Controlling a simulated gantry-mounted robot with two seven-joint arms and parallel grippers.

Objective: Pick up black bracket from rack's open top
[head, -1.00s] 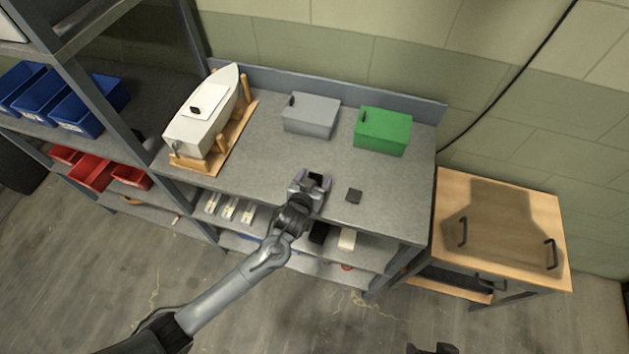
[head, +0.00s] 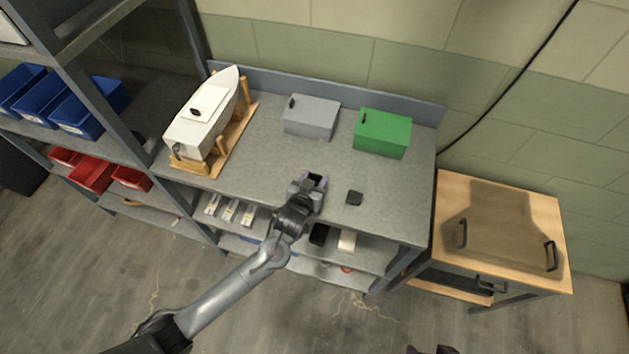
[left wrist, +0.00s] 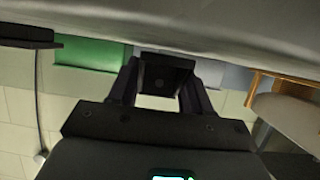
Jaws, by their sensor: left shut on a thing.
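My left gripper (head: 315,183) is just over the front part of the rack's grey open top (head: 262,150). Its fingers are shut on a small dark piece, the black bracket (left wrist: 166,74), which shows between them in the left wrist view with a round mark on its face. In the head view the gripper mostly hides the bracket, and I cannot tell whether it touches the top. A dark tip at the bottom edge of the head view may be my right gripper (head: 432,350); its fingers cannot be made out.
A small dark block (head: 354,198) lies right of my left gripper. A grey box (head: 311,118) and a green box (head: 382,134) stand behind. A white boat model (head: 203,118) on a wooden stand is at left. A wooden cabinet (head: 502,225) stands at right.

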